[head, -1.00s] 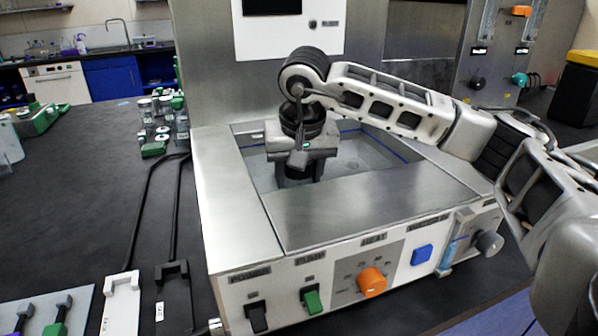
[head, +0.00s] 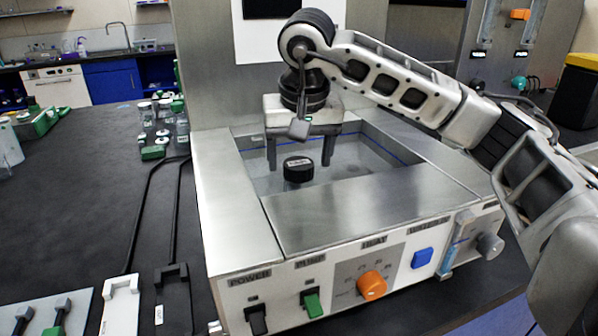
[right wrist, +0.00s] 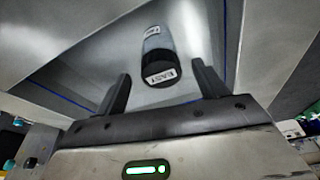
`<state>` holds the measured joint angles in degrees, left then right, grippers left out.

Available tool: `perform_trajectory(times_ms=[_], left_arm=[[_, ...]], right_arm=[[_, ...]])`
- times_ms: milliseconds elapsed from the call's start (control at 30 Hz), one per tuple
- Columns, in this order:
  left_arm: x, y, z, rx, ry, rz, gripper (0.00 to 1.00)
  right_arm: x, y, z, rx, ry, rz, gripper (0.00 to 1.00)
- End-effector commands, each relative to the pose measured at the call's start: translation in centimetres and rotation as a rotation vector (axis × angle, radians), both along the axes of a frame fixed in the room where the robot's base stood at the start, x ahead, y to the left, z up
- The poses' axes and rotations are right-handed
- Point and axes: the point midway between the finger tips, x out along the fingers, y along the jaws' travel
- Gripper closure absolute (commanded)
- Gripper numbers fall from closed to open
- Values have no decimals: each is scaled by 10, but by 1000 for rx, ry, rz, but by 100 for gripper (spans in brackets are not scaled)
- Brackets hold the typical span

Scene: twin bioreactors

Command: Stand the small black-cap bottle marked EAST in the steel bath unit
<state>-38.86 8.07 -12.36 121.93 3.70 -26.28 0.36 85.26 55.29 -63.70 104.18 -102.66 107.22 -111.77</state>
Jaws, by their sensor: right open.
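The black-cap bottle (head: 298,170) stands inside the basin of the steel bath unit (head: 222,190); in the head view mostly its cap shows above the front ledge. In the right wrist view the bottle (right wrist: 158,62) shows its black cap with a label reading EAST and a pale body. My right gripper (head: 299,165) is open above the basin, its fingers apart and clear of the bottle, just behind it in the head view. In the right wrist view the gripper's two fingers (right wrist: 160,85) are spread with the bottle beyond them. My left gripper is not in view.
The bath's front panel carries a black switch (head: 256,318), a green switch (head: 312,302), an orange knob (head: 371,285) and a blue button (head: 422,256). Several small bottles (head: 165,125) stand on the black bench left of the bath. Black cables run along the bench.

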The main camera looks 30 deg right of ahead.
Motion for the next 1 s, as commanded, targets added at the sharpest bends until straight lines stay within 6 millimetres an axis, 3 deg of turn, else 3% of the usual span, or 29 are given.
perform_trajectory(times_ms=[133, 333, 1000], left_arm=[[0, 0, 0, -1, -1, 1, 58], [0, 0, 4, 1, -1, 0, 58], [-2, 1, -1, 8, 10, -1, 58]], right_arm=[[-7, 4, 32, 2, -5, 1, 29], [-15, 7, 61, 1, -3, 1, 29], [-17, 8, 67, 0, 1, 0, 29]])
